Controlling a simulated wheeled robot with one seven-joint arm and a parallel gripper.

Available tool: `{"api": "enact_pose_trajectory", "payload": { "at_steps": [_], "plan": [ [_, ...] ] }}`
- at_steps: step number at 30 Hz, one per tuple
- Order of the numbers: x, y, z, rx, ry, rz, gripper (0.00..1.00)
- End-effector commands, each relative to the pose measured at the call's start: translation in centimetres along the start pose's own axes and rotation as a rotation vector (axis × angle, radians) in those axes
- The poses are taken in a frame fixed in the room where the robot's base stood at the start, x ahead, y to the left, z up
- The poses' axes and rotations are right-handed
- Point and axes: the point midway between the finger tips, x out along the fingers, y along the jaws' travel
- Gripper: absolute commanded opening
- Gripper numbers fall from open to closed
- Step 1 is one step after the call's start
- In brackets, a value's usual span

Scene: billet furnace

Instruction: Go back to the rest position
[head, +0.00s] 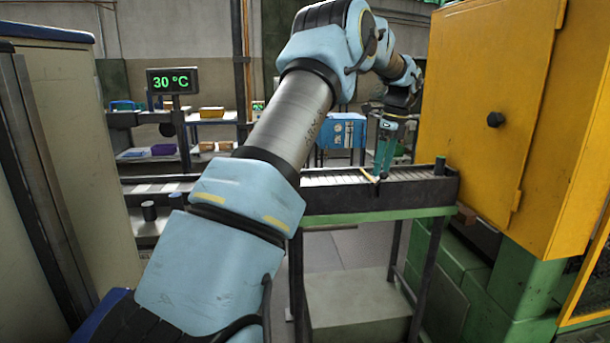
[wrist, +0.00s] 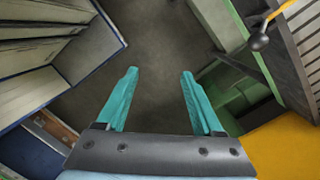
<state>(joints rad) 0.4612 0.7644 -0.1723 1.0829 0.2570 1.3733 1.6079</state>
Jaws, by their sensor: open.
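My gripper (head: 381,172) hangs pointing down at the far end of my outstretched arm, over or in front of the roller conveyor (head: 330,196). In the wrist view its two teal fingers (wrist: 160,73) are spread wide apart. Nothing is between them but the grey floor (wrist: 165,40) further below. The gripper is open and empty. My arm hides much of the middle of the head view.
A yellow cabinet (head: 480,105) stands close on the right. A dark cylinder (head: 440,166) stands at the conveyor's right end. A pale cabinet (head: 75,130) is at left, near a 30 °C display (head: 172,81). A round-knobbed lever (wrist: 259,42) shows upper right in the wrist view.

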Motion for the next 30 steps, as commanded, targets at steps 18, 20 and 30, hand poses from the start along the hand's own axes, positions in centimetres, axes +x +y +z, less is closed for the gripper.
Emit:
{"api": "enact_pose_trajectory", "payload": {
  "at_steps": [18, 20, 30],
  "plan": [
    [10.1, 25.9, 5.6, -1.532, 0.156, -0.062, 0.69],
    [11.2, 28.8, 5.2, -1.684, 0.175, -0.062, 0.69],
    [14.3, 37.3, 3.0, -2.151, 0.239, -0.058, 0.69]
  ]
}}
